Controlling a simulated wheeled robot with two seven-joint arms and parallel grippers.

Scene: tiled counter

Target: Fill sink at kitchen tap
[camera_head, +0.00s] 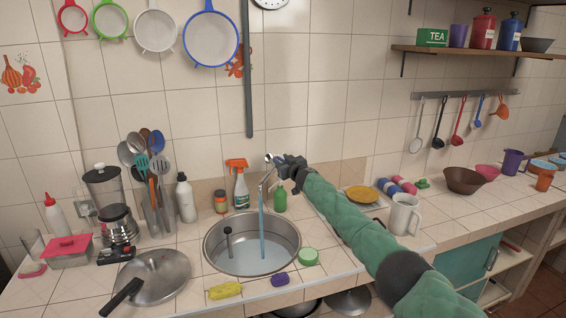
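The round metal sink (285,262) is set into the tiled counter. A blue stream of water (262,230) runs from the tap (264,186) down into it, and some water shows in the bottom. A dark upright plug or stopper (229,243) stands at the sink's left side. My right gripper (275,160) is at the top of the tap, at its handle. The fingers are small and overlap the tap, so I cannot tell whether they are open or shut. My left gripper is not in view.
An orange-topped spray bottle (241,188) and a green bottle (280,200) stand behind the sink. A white mug (403,214) stands right, beyond my arm.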

